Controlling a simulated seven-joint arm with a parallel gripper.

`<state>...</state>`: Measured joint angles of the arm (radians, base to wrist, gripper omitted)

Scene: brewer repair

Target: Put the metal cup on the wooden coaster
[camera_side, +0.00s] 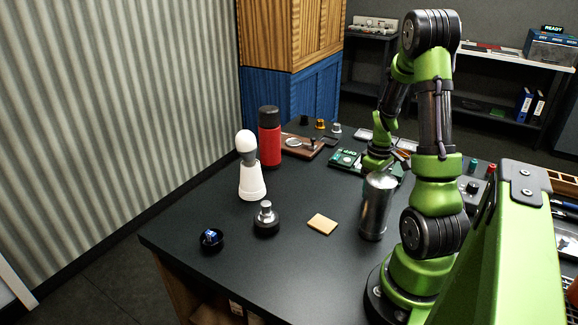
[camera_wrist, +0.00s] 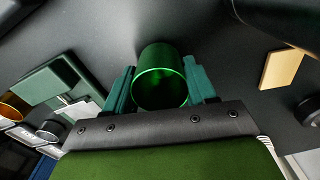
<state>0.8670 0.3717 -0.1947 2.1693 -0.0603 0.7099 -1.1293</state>
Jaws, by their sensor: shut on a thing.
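The metal cup (camera_side: 377,207) is a tall, shiny silver cylinder. It is upright at the right of the work area in the side view. My gripper (camera_side: 379,168) is shut on it near its top, and the cup hides most of the fingers there. In the wrist view the cup (camera_wrist: 160,78) sits between the two teal fingers of my gripper (camera_wrist: 161,88), its rim tinted green. The wooden coaster (camera_side: 322,224) is a small tan square flat on the table, left of the cup and apart from it. It also shows in the wrist view (camera_wrist: 282,68). Whether the cup's base touches the table is unclear.
A dark knob-topped metal piece (camera_side: 266,219), a white round-topped item (camera_side: 251,180) and a small dark bowl (camera_side: 211,239) stand left of the coaster on the black table (camera_side: 290,275). A red flask (camera_side: 270,137) stands behind. The table around the coaster is clear.

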